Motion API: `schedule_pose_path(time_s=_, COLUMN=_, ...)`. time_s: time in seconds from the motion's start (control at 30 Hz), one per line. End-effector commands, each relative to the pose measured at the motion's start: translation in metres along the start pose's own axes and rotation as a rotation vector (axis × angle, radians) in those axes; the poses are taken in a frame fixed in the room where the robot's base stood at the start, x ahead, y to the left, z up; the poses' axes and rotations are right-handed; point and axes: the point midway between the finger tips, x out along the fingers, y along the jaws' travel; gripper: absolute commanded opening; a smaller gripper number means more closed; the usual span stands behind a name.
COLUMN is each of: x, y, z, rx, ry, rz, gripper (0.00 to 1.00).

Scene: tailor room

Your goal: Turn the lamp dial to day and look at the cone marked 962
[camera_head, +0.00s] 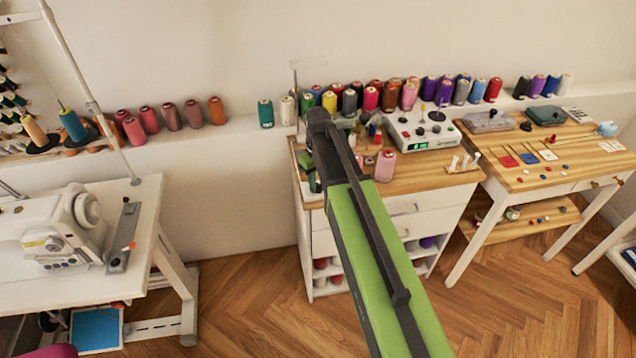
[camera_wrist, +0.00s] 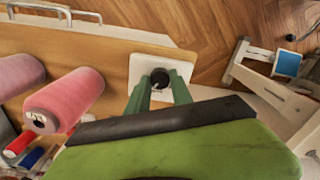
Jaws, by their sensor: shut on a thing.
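In the wrist view, a black round knob (camera_wrist: 160,74) stands on a white square plate (camera_wrist: 143,66) on the wooden cabinet top. I take it to be the lamp dial; no day mark is readable. My gripper (camera_wrist: 161,84) has its green fingers shut on the knob, one on either side. No number 962 is legible.
The wooden-topped cabinet (camera_head: 440,176) also holds a white device with a green display (camera_head: 422,130). A table with small pieces (camera_head: 530,176) is on the right. A sewing machine (camera_head: 65,235) is on the left. The parquet floor (camera_head: 245,315) between is clear.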

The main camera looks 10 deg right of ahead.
Motion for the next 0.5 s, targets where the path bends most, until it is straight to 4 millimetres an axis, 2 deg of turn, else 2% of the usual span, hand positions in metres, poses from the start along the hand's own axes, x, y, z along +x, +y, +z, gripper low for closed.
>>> schedule_pose_path(time_s=0.2, x=0.0001, y=0.0, z=0.0003, rx=0.169, ry=-0.001, rz=0.0, gripper=0.0)
schedule_pose_path(time_s=0.5, x=0.0001, y=0.0, z=0.0003, rx=0.323, ry=-0.001, rz=0.0, gripper=0.0)
